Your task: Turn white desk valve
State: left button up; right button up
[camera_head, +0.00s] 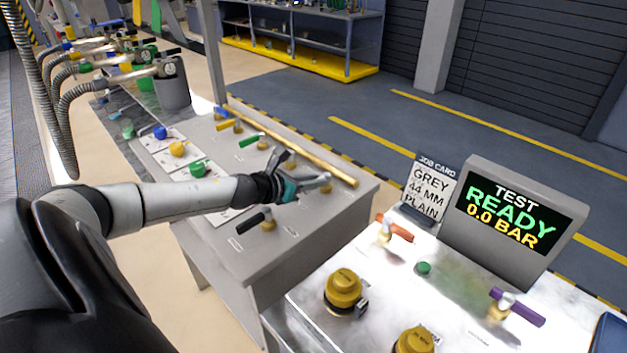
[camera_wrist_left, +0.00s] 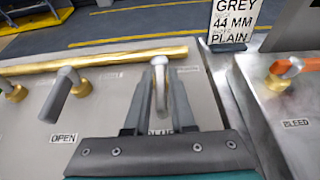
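The white desk valve (camera_wrist_left: 159,72) has a pale lever on a brass base, at the near end of the brass pipe (camera_wrist_left: 110,60). In the head view its pale lever (camera_head: 317,181) shows at the fingers of my left gripper (camera_head: 300,174). In the left wrist view, the two grey fingers of my left gripper (camera_wrist_left: 157,110) stand apart on either side of the lever. The lever lies between them, and a narrow gap seems to show. A label below it is partly hidden by the gripper. My right gripper is not in view.
A grey lever valve (camera_wrist_left: 66,92) stands left of the white one, by an OPEN label. A black-handled valve (camera_head: 263,217) sits nearer. Right are an orange-handled valve (camera_head: 397,230), yellow knob (camera_head: 343,287), job card (camera_head: 432,190) and READY screen (camera_head: 510,215).

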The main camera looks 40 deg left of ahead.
pick_arm(q)
grip_shut()
dwell(1.0)
